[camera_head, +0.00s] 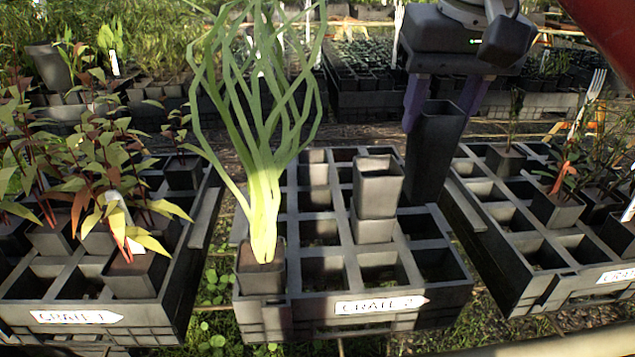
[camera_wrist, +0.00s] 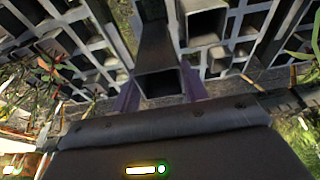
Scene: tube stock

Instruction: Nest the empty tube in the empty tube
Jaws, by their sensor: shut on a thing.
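My gripper (camera_head: 444,98) is shut on a dark, square empty tube (camera_head: 436,150), held upright at the right side of the crate labelled CRATE 2 (camera_head: 379,305). The held tube's open mouth also shows in the wrist view (camera_wrist: 160,83), between the fingers. Another empty tube (camera_head: 378,188) stands in the middle of CRATE 2, just left of the held one and apart from it. It rises well above the grid, and a second rim or step shows lower on it; I cannot tell whether two tubes are nested there. The held tube's lower end overlaps the crate's right edge in view.
A tall green plant in a tube (camera_head: 262,275) stands at CRATE 2's front left. CRATE 1 (camera_head: 75,317) with leafy plants is at left. A third crate (camera_head: 565,283) with plants and a fork-topped stake (camera_head: 588,100) is at right. Several CRATE 2 cells are empty.

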